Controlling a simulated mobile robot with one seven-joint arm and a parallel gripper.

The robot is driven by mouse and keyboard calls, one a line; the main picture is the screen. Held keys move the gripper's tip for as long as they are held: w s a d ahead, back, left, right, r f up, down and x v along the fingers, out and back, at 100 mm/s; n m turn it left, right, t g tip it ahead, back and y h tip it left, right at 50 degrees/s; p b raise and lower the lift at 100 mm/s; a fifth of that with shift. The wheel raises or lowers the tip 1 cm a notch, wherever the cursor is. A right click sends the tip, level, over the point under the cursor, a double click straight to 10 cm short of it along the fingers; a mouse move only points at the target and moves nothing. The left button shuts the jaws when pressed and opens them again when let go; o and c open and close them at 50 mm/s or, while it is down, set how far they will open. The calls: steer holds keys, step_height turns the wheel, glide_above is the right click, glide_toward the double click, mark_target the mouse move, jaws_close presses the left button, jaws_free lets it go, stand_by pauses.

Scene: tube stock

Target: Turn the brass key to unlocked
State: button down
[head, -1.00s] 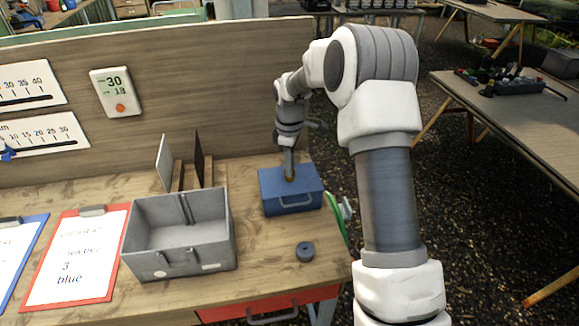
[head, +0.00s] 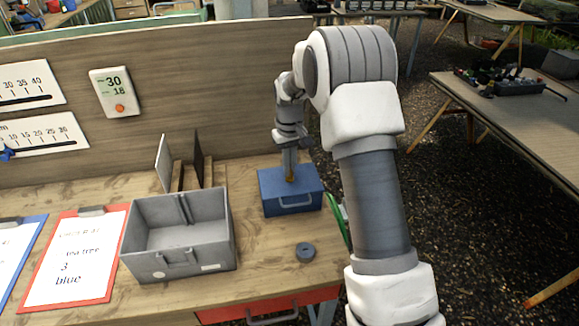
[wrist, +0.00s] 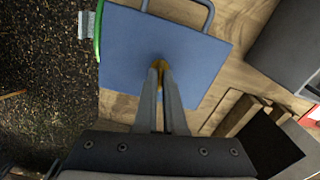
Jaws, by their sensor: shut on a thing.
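The brass key (wrist: 158,66) stands in the top of a blue box (head: 275,190), which has a handle on its front. The box's blue top also fills the middle of the wrist view (wrist: 125,50). My gripper (head: 289,178) comes down from above onto the box. In the wrist view its fingertips (wrist: 160,72) are closed together on the key. Most of the key is hidden between the fingers, and I cannot read which way it is turned.
A grey open bin (head: 180,262) stands left of the box. A small dark ring (head: 305,252) lies in front of the box. A red clipboard (head: 68,294) lies further left. The wooden back panel (head: 200,90) rises behind. The bench's right edge is close to the box.

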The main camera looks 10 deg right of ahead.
steer(key=shift+m, duration=1.1)
steer(key=c, duration=1)
jaws_free()
step_height(320, 180, up, 18)
steer(key=shift+f+p, duration=0.25)
steer(key=shift+p, duration=0.1)
